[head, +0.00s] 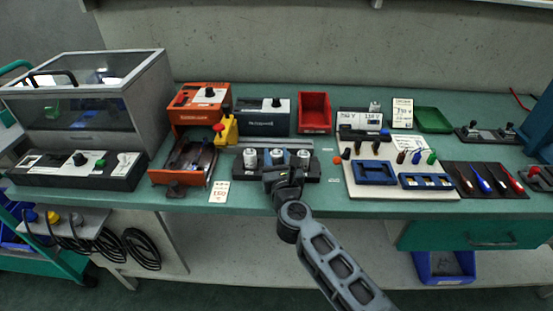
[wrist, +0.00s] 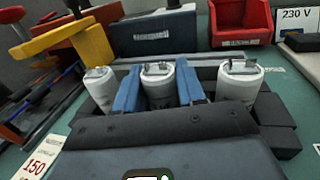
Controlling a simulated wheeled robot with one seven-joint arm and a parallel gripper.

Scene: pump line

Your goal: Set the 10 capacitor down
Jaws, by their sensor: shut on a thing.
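Three white capacitors with metal terminals stand in a row at a dark block (head: 310,172): a left one (head: 250,158), a middle one (head: 277,157) and a right one (head: 303,158). My gripper (wrist: 159,88) is shut on the middle capacitor (wrist: 159,92), with one blue finger on each side. The left (wrist: 99,88) and right (wrist: 240,84) capacitors stand free beside the fingers. The middle one is upright, its top about level with its neighbours. Its lower end is hidden behind my gripper, so I cannot tell whether it rests. No value is readable on any capacitor.
An orange unit (head: 187,112) and a yellow part with a red knob (head: 226,130) stand left of the block. Behind it are a dark instrument (head: 262,117) and a red bin (head: 314,111). A white board (head: 356,189) with blue holders lies to the right. A "150" card (wrist: 38,163) lies in front left.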

